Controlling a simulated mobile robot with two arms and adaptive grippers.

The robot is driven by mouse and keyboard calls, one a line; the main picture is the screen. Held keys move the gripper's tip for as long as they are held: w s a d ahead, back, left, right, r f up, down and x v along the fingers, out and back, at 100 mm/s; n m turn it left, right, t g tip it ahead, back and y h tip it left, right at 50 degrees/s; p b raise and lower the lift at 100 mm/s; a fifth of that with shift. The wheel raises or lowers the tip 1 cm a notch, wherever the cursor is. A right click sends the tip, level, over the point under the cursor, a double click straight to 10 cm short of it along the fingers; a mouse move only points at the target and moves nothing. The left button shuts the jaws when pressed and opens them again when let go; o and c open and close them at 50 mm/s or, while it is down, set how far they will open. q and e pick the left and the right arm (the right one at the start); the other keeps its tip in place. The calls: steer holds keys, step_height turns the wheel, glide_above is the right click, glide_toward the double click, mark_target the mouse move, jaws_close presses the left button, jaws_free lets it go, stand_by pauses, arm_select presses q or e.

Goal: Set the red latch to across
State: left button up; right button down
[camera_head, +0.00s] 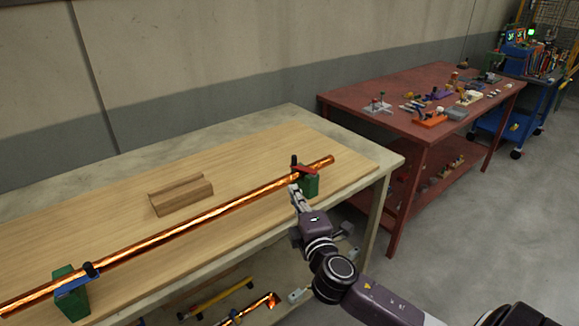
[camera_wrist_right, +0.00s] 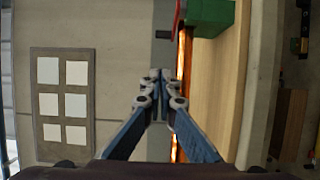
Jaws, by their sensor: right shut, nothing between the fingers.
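The red latch (camera_head: 305,169) sits on top of a green block (camera_head: 310,186) near the right end of a long copper pipe (camera_head: 215,212). A black knob stands at its left end. In the head view the latch's bar lies at an angle to the pipe; its exact setting is hard to tell. My right gripper (camera_head: 295,190) is shut and empty, just in front of and left of the green block. In the right wrist view its fingertips (camera_wrist_right: 160,75) meet beside the pipe, below the partly visible red latch (camera_wrist_right: 178,18). My left gripper is out of view.
A second green block (camera_head: 71,303) with a blue latch (camera_head: 73,284) holds the pipe at left. A wooden block (camera_head: 180,196) lies behind the pipe on the wooden board (camera_head: 250,165). A red table (camera_head: 350,95) with small parts stands beyond at right.

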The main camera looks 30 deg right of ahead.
mark_target(293, 177)
steer(key=x, duration=0.3)
steer(key=d+p+x, duration=0.1)
steer(key=x, duration=0.3)
steer(key=d+p+x, duration=0.1)
steer(key=x, duration=0.3)
steer(key=shift+s+d, duration=0.15)
steer(key=shift+s, duration=0.15)
steer(key=shift+w+d+f, duration=0.1)
steer(key=shift+d, duration=0.25)
steer(key=shift+w, duration=0.1)
